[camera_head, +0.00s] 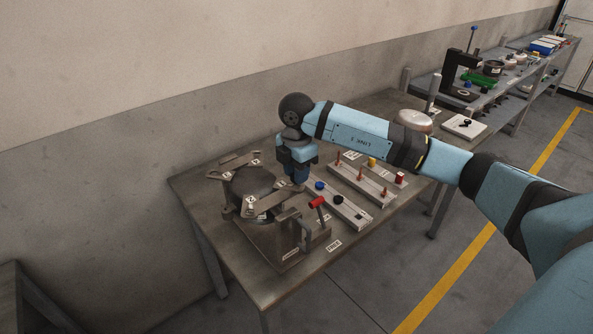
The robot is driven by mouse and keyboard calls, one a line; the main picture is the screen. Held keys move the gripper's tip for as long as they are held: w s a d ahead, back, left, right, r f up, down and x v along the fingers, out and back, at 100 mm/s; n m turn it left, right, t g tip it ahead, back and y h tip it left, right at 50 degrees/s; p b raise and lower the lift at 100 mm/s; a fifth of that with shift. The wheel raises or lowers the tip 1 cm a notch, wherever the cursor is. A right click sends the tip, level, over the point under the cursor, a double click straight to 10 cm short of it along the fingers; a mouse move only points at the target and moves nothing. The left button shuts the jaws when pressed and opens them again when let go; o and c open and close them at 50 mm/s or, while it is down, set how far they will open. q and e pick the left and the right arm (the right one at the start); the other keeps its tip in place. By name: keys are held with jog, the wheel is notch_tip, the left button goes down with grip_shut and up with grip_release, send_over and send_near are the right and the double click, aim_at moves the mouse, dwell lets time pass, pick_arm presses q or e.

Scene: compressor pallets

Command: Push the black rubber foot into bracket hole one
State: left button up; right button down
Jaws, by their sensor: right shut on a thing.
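My right gripper (298,179) points down between the bracket fixture and the light bar of parts. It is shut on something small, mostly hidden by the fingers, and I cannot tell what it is. A dark domed compressor body (253,182) sits in the metal fixture on the table, with bracket arms (240,158) around it that carry small white labels. A round black piece, which looks like a rubber foot (338,200), sits on the light bar (352,214) beside a blue one (319,186). My left gripper is not in view.
A red-handled clamp (317,202) stands at the fixture's right front. A second bar (362,183) carries copper-coloured pins. The table's front left (212,220) is bare. The wall is close behind.

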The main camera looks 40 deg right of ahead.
jog(key=shift+f+b, duration=0.6)
jog(key=shift+f, duration=0.4)
jog(key=c, duration=0.8)
grip_release()
jog(key=shift+o, duration=0.2)
notch_tip(320, 180, up, 14)
jog(key=b, duration=0.1)
jog(key=shift+f, duration=0.1)
